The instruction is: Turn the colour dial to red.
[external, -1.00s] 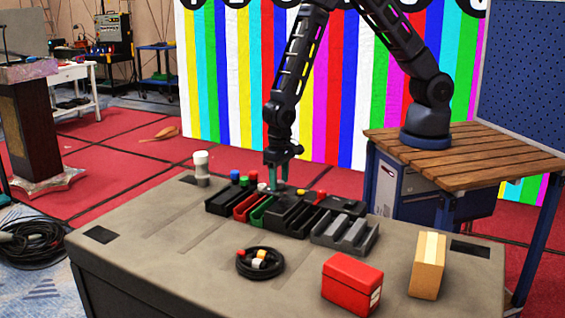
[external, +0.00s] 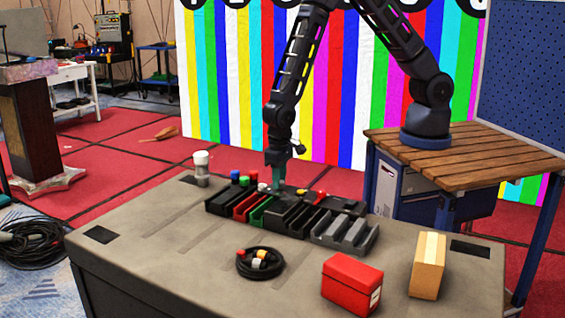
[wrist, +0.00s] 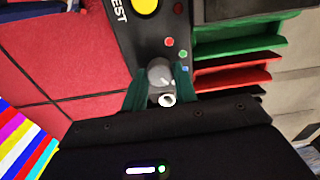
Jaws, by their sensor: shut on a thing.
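The colour dial (wrist: 160,72) is a round grey knob on a black panel in the wrist view. Small red (wrist: 169,42), green (wrist: 183,54) and blue (wrist: 185,68) dots lie along its upper right side. My gripper (wrist: 160,84) has its teal fingers shut on the dial, one on each side. A light line shows on the knob's lower right part, but I cannot tell clearly which colour it faces. A small white ring sits just below the knob. In the external view my gripper (external: 278,178) points down at the table's back edge and hides the dial.
A yellow button (wrist: 145,5) and a red button lie above the dial. Green (wrist: 235,42) and red (wrist: 235,76) trays stand close to its right. A coiled cable (external: 260,263), red box (external: 352,285) and cardboard box (external: 427,265) lie on the grey table (external: 160,250).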

